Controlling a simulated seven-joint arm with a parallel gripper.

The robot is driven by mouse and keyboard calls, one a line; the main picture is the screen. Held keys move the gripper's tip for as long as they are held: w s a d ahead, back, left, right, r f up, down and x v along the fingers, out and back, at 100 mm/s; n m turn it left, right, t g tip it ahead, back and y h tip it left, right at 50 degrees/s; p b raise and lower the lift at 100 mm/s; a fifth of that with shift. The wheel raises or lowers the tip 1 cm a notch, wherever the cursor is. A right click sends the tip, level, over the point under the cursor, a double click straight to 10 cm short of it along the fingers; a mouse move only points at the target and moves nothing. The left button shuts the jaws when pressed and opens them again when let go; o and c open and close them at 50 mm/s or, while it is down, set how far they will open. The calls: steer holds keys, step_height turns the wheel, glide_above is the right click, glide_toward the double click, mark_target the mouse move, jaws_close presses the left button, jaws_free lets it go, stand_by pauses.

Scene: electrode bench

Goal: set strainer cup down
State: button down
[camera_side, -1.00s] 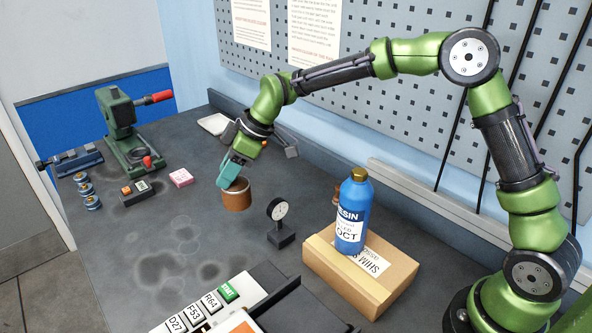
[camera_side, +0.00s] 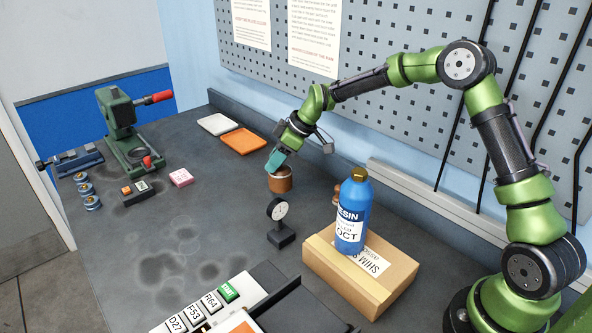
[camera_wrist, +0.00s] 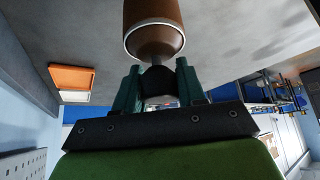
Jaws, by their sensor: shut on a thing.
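The strainer cup (camera_side: 280,180) is a small brown cup with a pale rim. It hangs from my gripper (camera_side: 273,166) over the back part of the bench, left of the resin bottle. My gripper's teal fingers are shut on it. In the wrist view the cup (camera_wrist: 153,22) is at the top middle, and the fingers (camera_wrist: 157,88) close on a dark part beside its rim. I cannot tell whether its bottom touches the bench.
An orange tray (camera_side: 243,141) and a white tray (camera_side: 219,124) lie behind, to the left. A dial gauge (camera_side: 280,222) stands in front of the cup. A blue resin bottle (camera_side: 352,215) stands on a cardboard box (camera_side: 335,275) to the right. A green press (camera_side: 122,130) stands far left.

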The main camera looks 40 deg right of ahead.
mark_target(277, 170)
steer(key=shift+f, duration=1.7)
steer(key=shift+f, duration=0.1)
steer(key=c, duration=0.7)
jaws_free()
steer(key=shift+o, duration=0.2)
